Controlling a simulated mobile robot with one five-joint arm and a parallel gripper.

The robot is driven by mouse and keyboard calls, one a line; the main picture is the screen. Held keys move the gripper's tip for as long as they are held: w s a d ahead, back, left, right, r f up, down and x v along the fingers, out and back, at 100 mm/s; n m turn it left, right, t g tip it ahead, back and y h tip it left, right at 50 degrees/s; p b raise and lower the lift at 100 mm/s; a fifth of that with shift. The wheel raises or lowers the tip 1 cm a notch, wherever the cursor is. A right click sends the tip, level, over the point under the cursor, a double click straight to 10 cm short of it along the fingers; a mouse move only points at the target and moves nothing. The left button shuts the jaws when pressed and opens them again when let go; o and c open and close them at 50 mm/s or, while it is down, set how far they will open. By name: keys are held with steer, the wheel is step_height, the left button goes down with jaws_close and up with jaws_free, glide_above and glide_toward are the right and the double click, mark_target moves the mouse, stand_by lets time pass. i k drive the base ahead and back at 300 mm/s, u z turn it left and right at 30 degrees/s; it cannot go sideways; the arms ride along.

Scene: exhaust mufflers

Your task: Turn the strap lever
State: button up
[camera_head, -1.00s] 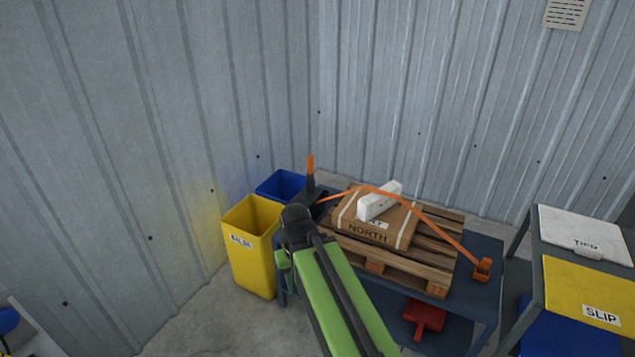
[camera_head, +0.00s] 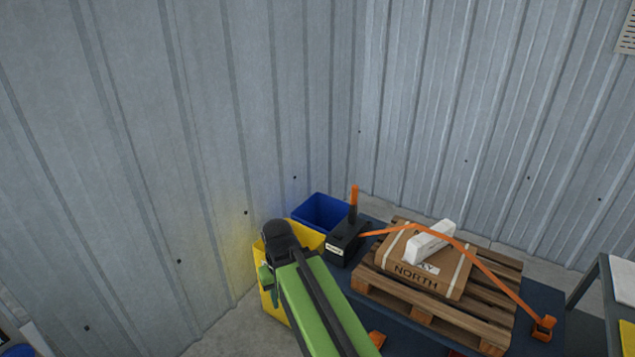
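The strap lever (camera_head: 353,202) stands upright, with an orange grip on a dark shaft. It rises from a black ratchet box (camera_head: 345,243) with a white label at the left end of the blue table. An orange strap (camera_head: 468,251) runs from the box over the carton (camera_head: 424,272) marked NORTH to an orange anchor (camera_head: 543,328) at the right. My green arm reaches up from the bottom, left of the lever and apart from it in the picture. My gripper's fingers are hidden behind the dark end of my arm.
The carton sits on a wooden pallet (camera_head: 440,318), with a white block (camera_head: 429,242) on top under the strap. A yellow bin (camera_head: 271,297) and a blue bin (camera_head: 319,212) stand left of the table (camera_head: 545,297). A grey shelf (camera_head: 588,284) is at the right edge.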

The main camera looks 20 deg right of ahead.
mark_target(352, 206)
steer(key=u, duration=0.35)
steer(key=i, duration=1.25)
steer(key=u, duration=0.15)
